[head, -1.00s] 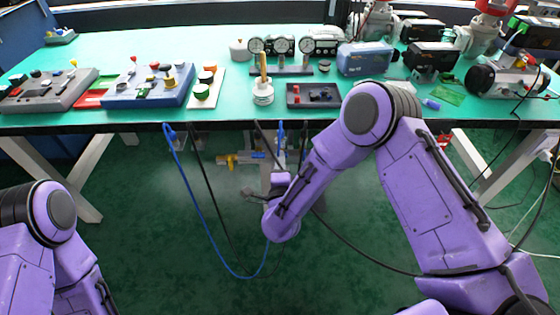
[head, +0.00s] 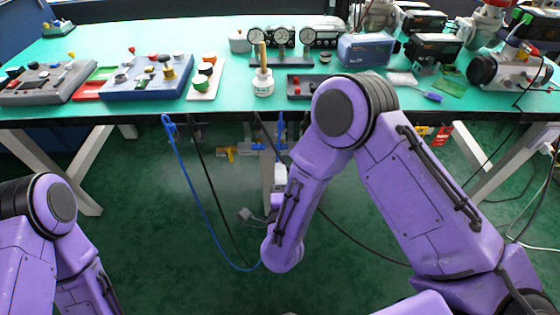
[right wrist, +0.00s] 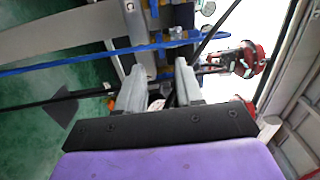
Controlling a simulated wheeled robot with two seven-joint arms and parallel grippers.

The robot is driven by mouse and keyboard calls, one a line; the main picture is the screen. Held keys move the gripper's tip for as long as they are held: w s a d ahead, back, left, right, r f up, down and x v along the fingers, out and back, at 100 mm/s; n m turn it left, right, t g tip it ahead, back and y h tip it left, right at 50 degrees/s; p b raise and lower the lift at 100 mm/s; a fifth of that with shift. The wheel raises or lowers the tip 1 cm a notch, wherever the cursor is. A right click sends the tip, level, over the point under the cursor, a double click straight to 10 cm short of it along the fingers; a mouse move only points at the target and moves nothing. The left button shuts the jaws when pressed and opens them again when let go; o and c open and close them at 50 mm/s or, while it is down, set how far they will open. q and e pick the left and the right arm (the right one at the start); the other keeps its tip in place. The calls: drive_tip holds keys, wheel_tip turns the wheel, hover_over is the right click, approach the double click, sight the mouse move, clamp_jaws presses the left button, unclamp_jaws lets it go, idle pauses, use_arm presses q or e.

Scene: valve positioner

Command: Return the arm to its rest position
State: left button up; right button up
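My right arm (head: 300,185) is bent in front of the table, its forearm hanging down below the table's front edge. My right gripper (head: 250,215) shows only in small part past the forearm, above the green floor. In the right wrist view its two grey fingers (right wrist: 160,78) stand apart with nothing clearly held between them. A blue hose and dark cables pass beyond the fingertips; whether they touch cannot be told. My left arm (head: 45,235) is at the lower left, and its gripper is out of view.
The teal table (head: 225,110) carries control boxes, gauges (head: 285,37), a white bottle (head: 263,82) and a dark tray (head: 305,84). A blue hose (head: 195,190) hangs in a loop near my right forearm. A yellow fitting (head: 228,152) sits under the table.

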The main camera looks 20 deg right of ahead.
drive_tip(key=shift+v, duration=1.15)
drive_tip(key=s+d+f+n+g+y+p, duration=0.35)
drive_tip(key=s+f+n+g, duration=0.25)
drive_tip(key=f+n, duration=0.5)
drive_tip(key=s+d+f+n+g+h+p, duration=0.1)
drive_tip(key=s+d+f+n+g+p, duration=0.1)
drive_tip(key=s+d+g, duration=0.5)
drive_tip(key=s+d+n+p, duration=0.1)
drive_tip(key=s+d, duration=0.5)
drive_tip(key=s, duration=0.4)
drive_tip(key=shift+f+g+h, duration=0.25)
drive_tip(key=shift+g+h, duration=0.1)
drive_tip(key=shift+g, duration=0.05)
drive_tip(key=shift+s, duration=0.1)
